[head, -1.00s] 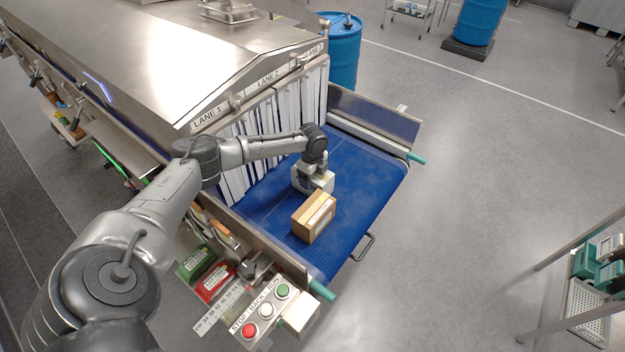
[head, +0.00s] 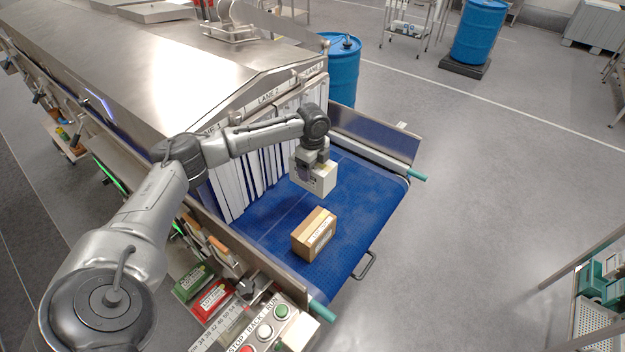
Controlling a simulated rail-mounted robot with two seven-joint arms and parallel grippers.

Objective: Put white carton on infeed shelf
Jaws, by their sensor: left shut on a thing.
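The white carton (head: 321,181) is in my left gripper (head: 313,163), which is shut on it and holds it above the blue conveyor belt (head: 360,208). The carton hangs close in front of the white strip curtain. A brown carton (head: 314,234) sits on the belt nearer the front edge, apart from the white one. My left arm hides part of the curtain and the lane labels. My right gripper is not in view. I cannot pick out the infeed shelf for certain.
The steel tunnel (head: 180,65) stands behind the belt. A side wall (head: 375,132) bounds the belt's far side. A control box with buttons (head: 265,331) and red and green bins (head: 212,298) are at the near side. A blue drum (head: 343,75) stands behind.

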